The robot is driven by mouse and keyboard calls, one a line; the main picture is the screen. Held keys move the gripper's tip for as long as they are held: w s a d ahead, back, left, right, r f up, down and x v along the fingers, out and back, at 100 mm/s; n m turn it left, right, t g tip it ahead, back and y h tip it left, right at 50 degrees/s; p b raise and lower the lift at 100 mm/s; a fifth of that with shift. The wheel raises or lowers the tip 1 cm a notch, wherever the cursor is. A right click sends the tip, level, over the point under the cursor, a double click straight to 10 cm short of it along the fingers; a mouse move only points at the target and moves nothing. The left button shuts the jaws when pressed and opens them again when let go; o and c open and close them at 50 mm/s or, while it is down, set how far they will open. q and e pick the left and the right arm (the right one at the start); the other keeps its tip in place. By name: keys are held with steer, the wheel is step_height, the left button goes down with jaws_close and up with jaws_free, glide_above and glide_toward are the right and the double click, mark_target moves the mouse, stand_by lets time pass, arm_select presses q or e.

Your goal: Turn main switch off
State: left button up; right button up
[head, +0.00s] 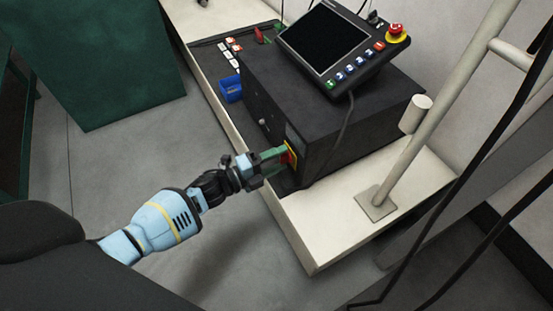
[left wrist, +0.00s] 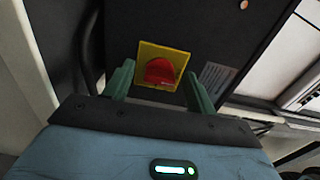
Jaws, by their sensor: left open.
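The main switch (left wrist: 160,71) is a red rotary knob on a yellow square plate (left wrist: 175,56), on the side of a black control box (head: 350,119). In the head view the switch (head: 292,154) is partly hidden by my left gripper. My left gripper (head: 281,152) has green fingers and is at the switch. In the left wrist view its fingers (left wrist: 160,86) stand open, one on each side of the red knob. I cannot tell whether they touch it. My right gripper is not in view.
A screen panel (head: 323,38) with buttons and a red emergency stop (head: 396,30) sits on the box. A pale post (head: 430,125) rises on the right. Open floor lies at the left.

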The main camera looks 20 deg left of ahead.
arm_select(q)
steer(key=shift+s+a, duration=0.1)
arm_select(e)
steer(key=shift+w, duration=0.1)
arm_select(q)
steer(key=shift+s+a, duration=0.2)
steer(key=shift+s, duration=0.05)
steer(key=p+v, duration=0.1)
steer(key=v, duration=0.6)
steer(key=shift+p, duration=0.4)
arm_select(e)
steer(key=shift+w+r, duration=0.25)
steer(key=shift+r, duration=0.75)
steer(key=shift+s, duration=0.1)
